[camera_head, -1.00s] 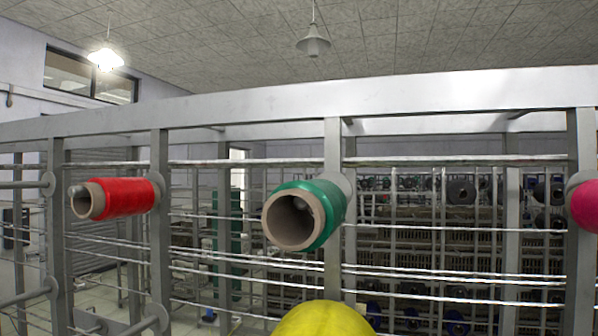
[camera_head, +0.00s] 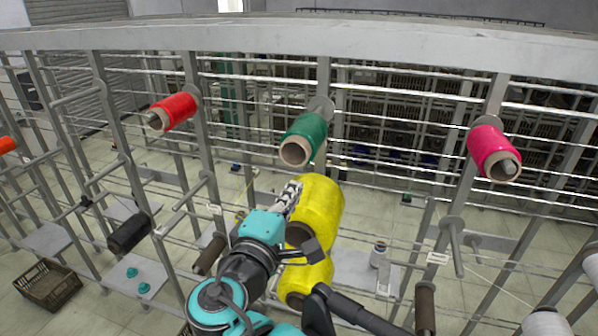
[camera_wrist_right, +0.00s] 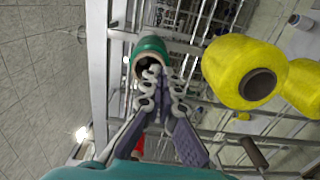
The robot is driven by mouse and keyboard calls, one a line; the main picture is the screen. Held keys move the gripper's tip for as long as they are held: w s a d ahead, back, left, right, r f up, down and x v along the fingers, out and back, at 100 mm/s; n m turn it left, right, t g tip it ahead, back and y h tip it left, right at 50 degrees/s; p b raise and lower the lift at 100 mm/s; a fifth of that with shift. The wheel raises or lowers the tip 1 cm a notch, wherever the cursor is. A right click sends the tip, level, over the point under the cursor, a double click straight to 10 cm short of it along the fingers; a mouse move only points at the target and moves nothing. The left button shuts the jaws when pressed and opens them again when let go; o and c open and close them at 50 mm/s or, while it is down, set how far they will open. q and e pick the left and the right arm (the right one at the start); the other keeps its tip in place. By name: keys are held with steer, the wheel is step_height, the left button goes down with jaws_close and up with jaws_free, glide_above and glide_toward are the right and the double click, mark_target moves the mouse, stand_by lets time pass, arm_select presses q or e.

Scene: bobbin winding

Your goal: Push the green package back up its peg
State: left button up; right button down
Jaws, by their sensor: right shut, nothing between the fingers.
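The green package (camera_head: 303,138) sits on its peg on the rack's upper row, its open tube end facing me and tilted down. A rounded flange (camera_head: 320,106) shows behind it at the post. My right gripper (camera_head: 291,190) is just below the tube end in the head view, its fingers pointing up towards it. In the right wrist view, the closed fingertips (camera_wrist_right: 162,76) are in front of the mouth of the green package (camera_wrist_right: 149,48) and partly cover it. The gripper is shut and empty. Whether it touches the tube cannot be told. My left gripper is out of view.
Large yellow packages (camera_head: 322,205) hang close beside and below the right gripper. A red package (camera_head: 172,110) is to the left and a pink one (camera_head: 491,150) to the right. Posts and rods surround the arm. A brown crate (camera_head: 47,285) stands at lower left.

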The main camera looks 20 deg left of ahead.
steer(key=r, duration=0.1)
glide_toward(311, 152)
steer(key=shift+w, duration=1.9)
steer(key=shift+w+d+f+b, duration=0.1)
steer(key=shift+f+b, duration=0.25)
steer(key=shift+f, duration=0.05)
steer(key=shift+w, duration=0.15)
steer(key=shift+w+d, duration=0.15)
steer(key=shift+w, duration=4.1)
